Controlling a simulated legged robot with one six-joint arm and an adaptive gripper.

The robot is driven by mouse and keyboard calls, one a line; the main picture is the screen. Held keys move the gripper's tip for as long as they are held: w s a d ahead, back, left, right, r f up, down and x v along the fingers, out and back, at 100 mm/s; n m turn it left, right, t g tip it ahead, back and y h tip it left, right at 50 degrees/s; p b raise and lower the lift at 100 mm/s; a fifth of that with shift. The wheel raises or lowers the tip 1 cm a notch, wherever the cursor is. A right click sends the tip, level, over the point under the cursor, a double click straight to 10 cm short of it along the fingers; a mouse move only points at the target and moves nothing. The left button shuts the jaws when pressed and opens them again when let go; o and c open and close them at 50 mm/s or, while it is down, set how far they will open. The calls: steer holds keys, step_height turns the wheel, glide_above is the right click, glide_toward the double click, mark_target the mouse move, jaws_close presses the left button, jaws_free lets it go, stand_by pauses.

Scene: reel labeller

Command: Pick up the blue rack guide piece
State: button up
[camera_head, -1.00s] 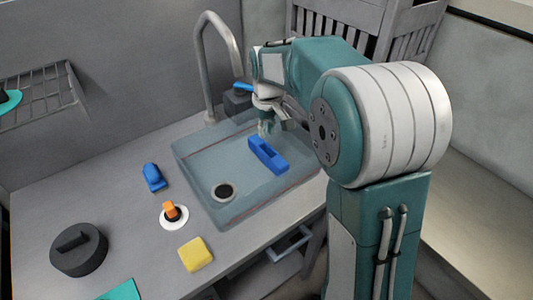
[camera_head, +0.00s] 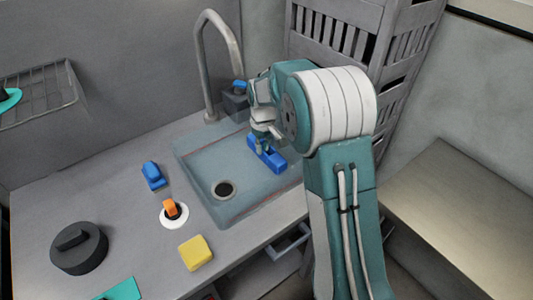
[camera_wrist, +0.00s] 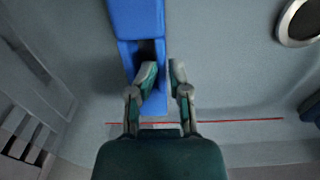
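The long blue piece with a recess in its middle (camera_head: 273,158) lies in the sink basin. In the wrist view the blue piece (camera_wrist: 137,20) runs from the top edge down to between my fingers. My gripper (camera_head: 262,147) is right over it, pointing down. In the wrist view my gripper (camera_wrist: 163,70) shows two fingertips with a narrow gap. The left fingertip is over the dark recess, the right one beside the piece's right edge. A strip of blue wall shows between them. Whether they touch it I cannot tell.
The sink (camera_head: 205,205) has a drain (camera_head: 224,189) and a tall tap (camera_head: 222,45) behind. On the counter are a smaller blue object (camera_head: 153,175), an orange-topped white disc (camera_head: 173,212), a yellow block (camera_head: 195,253) and a dark round lid (camera_head: 78,248). Slatted grey furniture (camera_head: 345,40) stands behind.

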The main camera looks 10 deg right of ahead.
mark_target(263, 161)
step_height(263, 161, down, 4)
steer(key=shift+s+d+f, duration=0.1)
steer(key=shift+s, duration=0.05)
steer(key=shift+o, duration=1.2)
jaws_close()
steer(key=shift+r, duration=0.3)
step_height(263, 161, up, 2)
steer(key=shift+r, duration=0.15)
steer(key=s+a+r, duration=0.6)
steer(key=s+r, duration=0.4)
steer(key=s, duration=0.2)
steer(key=shift+a+r, duration=0.25)
steer(key=shift+a, duration=0.05)
